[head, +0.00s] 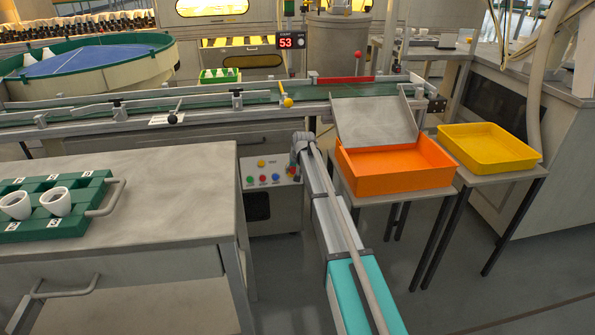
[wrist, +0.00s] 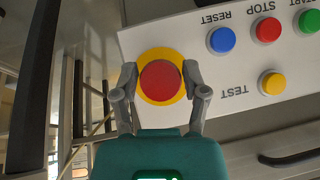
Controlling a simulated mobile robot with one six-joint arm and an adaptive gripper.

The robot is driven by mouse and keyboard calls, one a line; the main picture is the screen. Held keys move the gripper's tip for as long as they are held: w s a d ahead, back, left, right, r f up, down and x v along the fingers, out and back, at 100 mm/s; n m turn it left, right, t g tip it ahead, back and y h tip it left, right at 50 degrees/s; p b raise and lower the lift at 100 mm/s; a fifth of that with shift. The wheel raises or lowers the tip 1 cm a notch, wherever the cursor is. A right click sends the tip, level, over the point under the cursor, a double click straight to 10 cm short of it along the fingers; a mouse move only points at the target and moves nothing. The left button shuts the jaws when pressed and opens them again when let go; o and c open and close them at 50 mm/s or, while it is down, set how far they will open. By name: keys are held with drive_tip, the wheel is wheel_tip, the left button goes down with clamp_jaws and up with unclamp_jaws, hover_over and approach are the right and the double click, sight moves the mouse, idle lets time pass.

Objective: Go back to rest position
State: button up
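My gripper (wrist: 160,88) is open and empty in the wrist view. Its two grey fingers stand left and right of a big red button (wrist: 160,82) on a yellow ring. I cannot tell whether the fingers touch it. The button sits on a light control panel (wrist: 212,80), which appears upside down here. In the head view my arm (head: 337,225) reaches from the lower right to the control box (head: 258,222) under the conveyor. My fingers are hard to make out there.
Left stands a workbench (head: 150,185) with a green rack (head: 75,225) holding white cups. Behind the box runs a conveyor (head: 195,104). To the right stand an orange bin (head: 395,170) and a yellow tray (head: 490,150) on tables. Floor shows at the lower right.

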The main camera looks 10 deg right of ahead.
drive_tip(key=o, duration=0.4)
drive_tip(key=shift+s, duration=0.1)
drive_tip(key=s+d+r+n+g+h+p, duration=0.1)
drive_tip(key=s+n+g+p, duration=0.3)
drive_tip(key=s, duration=4)
wheel_tip(320, 180, up, 38)
drive_tip(key=m+p, duration=0.2)
drive_tip(key=p, duration=3.5)
drive_tip(key=shift+w+d+r+g, duration=0.15)
drive_tip(key=shift+d+r+g, duration=0.05)
drive_tip(key=shift+g, duration=0.1)
